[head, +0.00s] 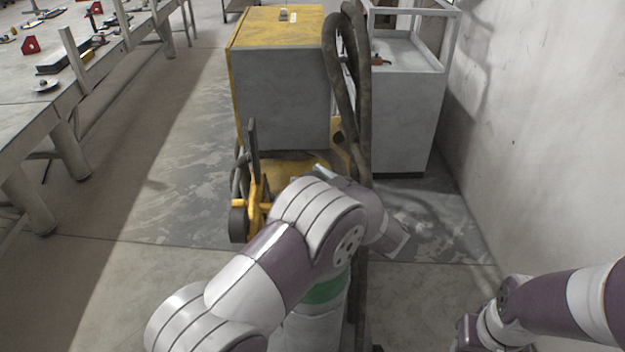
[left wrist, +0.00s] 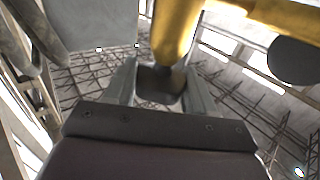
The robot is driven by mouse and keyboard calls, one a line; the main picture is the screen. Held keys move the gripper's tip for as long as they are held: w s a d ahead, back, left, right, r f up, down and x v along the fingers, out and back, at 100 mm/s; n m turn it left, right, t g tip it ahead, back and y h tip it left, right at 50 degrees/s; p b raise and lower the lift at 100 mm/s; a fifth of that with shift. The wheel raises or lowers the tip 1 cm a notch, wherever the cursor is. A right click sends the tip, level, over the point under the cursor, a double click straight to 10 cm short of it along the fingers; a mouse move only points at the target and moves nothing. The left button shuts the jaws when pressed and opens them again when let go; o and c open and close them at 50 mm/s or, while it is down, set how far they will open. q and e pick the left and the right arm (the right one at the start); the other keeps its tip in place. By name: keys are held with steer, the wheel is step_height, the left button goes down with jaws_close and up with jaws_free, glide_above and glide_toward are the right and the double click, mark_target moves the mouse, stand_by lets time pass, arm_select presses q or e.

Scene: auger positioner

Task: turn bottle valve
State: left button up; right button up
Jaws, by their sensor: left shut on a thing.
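In the head view my left arm reaches over a bottle-like body with a green band (head: 325,290), and its fingers are hidden there. In the left wrist view my left gripper (left wrist: 160,75) has its two fingers on either side of a small dark part (left wrist: 160,88). It is shut on that part, just below a yellow rounded piece (left wrist: 177,30). I cannot tell for sure whether the dark part is the valve. My right arm comes in at the lower right of the head view; its fingers do not show.
A yellow and grey cabinet (head: 282,95) stands ahead, with dark hoses (head: 345,75) beside it and a yellow base (head: 290,165) below. A grey cart (head: 410,100) is at right, near the wall. A workbench (head: 40,120) stands left. The floor between is clear.

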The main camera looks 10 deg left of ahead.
arm_select(q)
steer(key=n+g+y, duration=0.1)
steer(key=g, duration=0.1)
steer(key=n+g, duration=0.1)
steer(key=g, duration=0.1)
steer(key=n+g+y+b, duration=0.1)
steer(key=n, duration=0.1)
steer(key=shift+w+r+g+y, duration=0.1)
steer(key=shift+r+g+y, duration=0.2)
steer(key=shift+g, duration=0.1)
steer(key=shift+r+n+g, duration=0.1)
steer(key=shift+n+g, duration=0.6)
steer(key=shift+g, duration=0.2)
steer(key=shift+g+b, duration=0.3)
steer(key=shift+r+n+g+y, duration=0.2)
steer(key=shift+n+g+y, duration=0.1)
steer(key=shift+n, duration=0.1)
steer(key=o, duration=1)
steer(key=shift+w, duration=0.1)
steer(key=shift+f, duration=0.15)
steer(key=shift+a, duration=0.1)
steer(key=shift+s, duration=0.2)
